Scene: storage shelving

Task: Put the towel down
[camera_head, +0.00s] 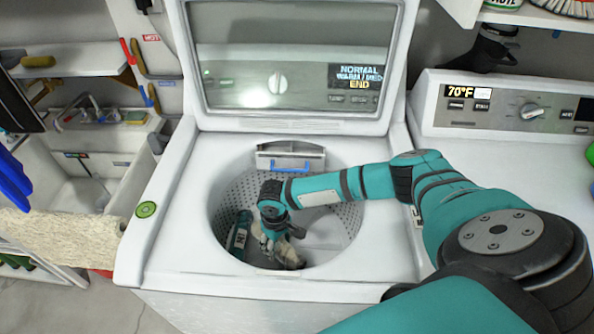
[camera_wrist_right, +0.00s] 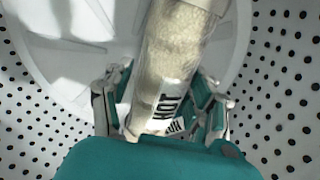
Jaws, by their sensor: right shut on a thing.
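The right gripper (camera_head: 278,238) is down inside the open washing machine drum (camera_head: 345,215), its arm coming in over the machine from the right. It is shut on a beige, rough-textured towel (camera_head: 285,254). In the right wrist view, the towel (camera_wrist_right: 178,60) is a long bundle running up between the fingers of the right gripper (camera_wrist_right: 162,105), with black lettering near its lower end. The white drum floor shows beyond it; I cannot tell whether the towel touches it. The left gripper is not in view.
A dark teal labelled object (camera_head: 238,235) stands in the drum, left of the gripper. The washer lid (camera_head: 290,115) is raised behind. A second machine (camera_head: 500,135) is at right, a sink (camera_head: 85,195) at left. A beige textured piece (camera_head: 60,228) lies at the left edge.

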